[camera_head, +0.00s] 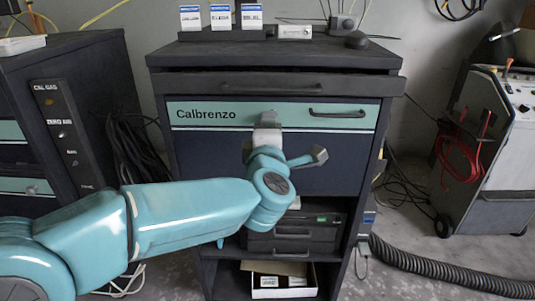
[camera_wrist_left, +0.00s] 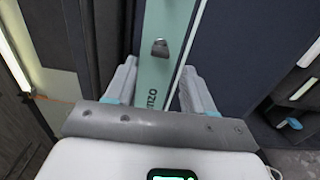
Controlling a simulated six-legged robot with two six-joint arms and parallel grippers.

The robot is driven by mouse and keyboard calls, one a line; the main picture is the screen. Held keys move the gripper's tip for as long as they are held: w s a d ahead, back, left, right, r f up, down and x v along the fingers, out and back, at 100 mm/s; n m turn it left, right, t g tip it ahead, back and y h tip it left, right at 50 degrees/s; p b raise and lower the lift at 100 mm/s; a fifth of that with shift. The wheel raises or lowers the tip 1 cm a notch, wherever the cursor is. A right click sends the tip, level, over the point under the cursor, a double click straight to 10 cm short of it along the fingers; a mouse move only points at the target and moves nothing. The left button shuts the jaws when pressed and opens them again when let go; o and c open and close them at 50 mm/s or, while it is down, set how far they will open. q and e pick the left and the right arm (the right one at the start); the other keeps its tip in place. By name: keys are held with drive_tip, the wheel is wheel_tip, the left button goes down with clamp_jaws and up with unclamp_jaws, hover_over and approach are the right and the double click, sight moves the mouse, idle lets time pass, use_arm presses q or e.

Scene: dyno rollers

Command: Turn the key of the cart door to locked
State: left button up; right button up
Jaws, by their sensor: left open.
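The cart (camera_head: 360,165) stands ahead, dark, with a teal strip lettered Calbrenzo (camera_head: 205,114) across its front. A small grey metal key (camera_wrist_left: 160,48) sticks out of the teal strip in the left wrist view. My left gripper (camera_head: 266,128) is at the strip, right of the lettering. In the left wrist view its fingers (camera_wrist_left: 159,75) are open, one on each side, with the key beyond and between them. I cannot tell whether they touch the strip. My right gripper is not in view.
A black handle (camera_head: 338,114) sits on the strip to the right of my gripper. Small boxes (camera_head: 220,18) stand on the cart top. A dark cabinet (camera_head: 105,85) is at left, a wheeled machine (camera_head: 490,140) at right, and a corrugated hose (camera_head: 440,275) on the floor.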

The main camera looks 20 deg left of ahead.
use_arm(q)
drive_tip(key=v, duration=1.2)
drive_tip(key=shift+s, duration=0.1)
